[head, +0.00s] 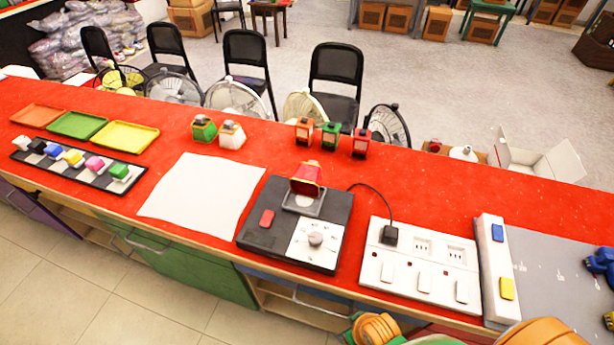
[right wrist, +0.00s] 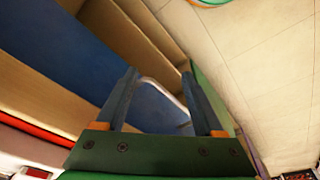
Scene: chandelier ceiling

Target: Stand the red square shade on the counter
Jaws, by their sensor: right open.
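The red square shade (head: 308,175) is on the black unit with a dial (head: 268,236), at the middle of the red counter (head: 440,185) in the head view. It looks tilted over a grey square frame (head: 303,202) on that unit. Neither gripper touches it. My right gripper (right wrist: 160,72) is open and empty in the right wrist view, in front of a blue drawer with a pale handle. The shade is not in that view. My left gripper is not in view.
A white sheet (head: 196,197) lies left of the unit. A white socket panel (head: 412,267) stands right, with a black plug and cable. Several small lanterns (head: 331,135) stand behind. Trays (head: 125,136) and a strip of coloured blocks (head: 80,165) are left. Bare counter lies behind the sockets.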

